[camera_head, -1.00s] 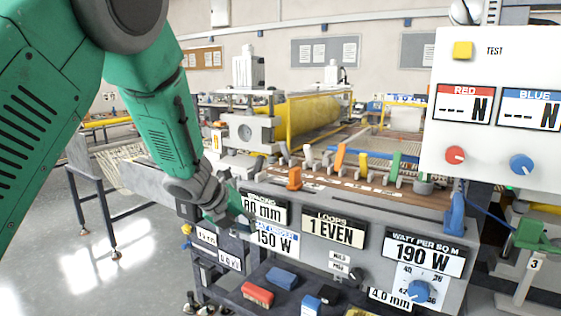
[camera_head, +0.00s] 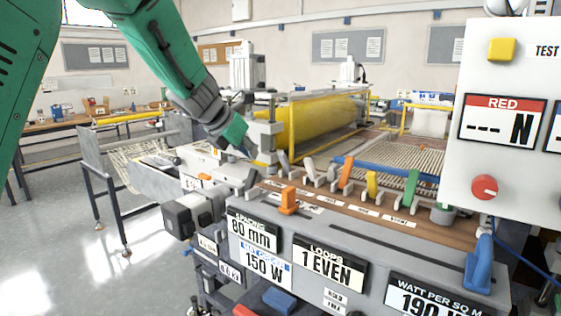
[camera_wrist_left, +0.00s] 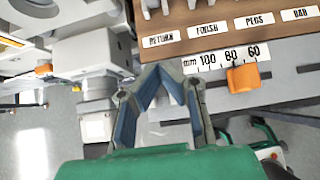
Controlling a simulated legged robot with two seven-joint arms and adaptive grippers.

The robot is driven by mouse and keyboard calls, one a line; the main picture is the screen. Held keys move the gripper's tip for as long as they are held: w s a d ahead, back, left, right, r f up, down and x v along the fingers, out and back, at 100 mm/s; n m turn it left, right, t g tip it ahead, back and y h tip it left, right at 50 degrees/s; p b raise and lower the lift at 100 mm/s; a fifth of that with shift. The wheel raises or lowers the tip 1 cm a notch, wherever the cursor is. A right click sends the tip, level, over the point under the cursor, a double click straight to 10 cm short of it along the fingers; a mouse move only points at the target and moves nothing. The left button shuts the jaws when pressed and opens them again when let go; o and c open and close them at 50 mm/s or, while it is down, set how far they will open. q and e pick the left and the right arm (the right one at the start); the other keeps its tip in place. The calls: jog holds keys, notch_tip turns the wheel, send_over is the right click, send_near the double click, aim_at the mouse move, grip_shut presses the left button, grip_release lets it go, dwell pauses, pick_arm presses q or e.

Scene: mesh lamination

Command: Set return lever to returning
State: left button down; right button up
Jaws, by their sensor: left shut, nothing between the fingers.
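The return lever is the leftmost grey lever (camera_head: 283,163) in the row on the brown wooden strip. My right gripper is in neither view.
Several more levers stand to the right, including an orange lever (camera_head: 346,170) and a green lever (camera_head: 411,188). An orange slider (camera_wrist_left: 243,78) sits on the mm scale in front. A yellow roller (camera_head: 320,122) lies behind. The white test panel (camera_head: 475,60) stands at right.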

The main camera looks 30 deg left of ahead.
aim_at(285, 164)
pick_arm(q)
jog(key=shift+w+a+f, duration=0.15)
jog(key=shift+w+f, duration=0.1)
jog(key=shift+f, duration=0.05)
jog(key=x, duration=0.9)
jog(key=w, duration=0.1)
jog(key=w+r+p, duration=0.1)
jog(key=w, duration=0.1)
jog(key=shift+w+r, duration=0.1)
jog(key=shift+w, duration=0.05)
jog(key=shift+w+r, duration=0.2)
jog(key=shift+w, duration=0.1)
jog(key=shift+w+d, duration=0.1)
jog(key=shift+d, duration=0.15)
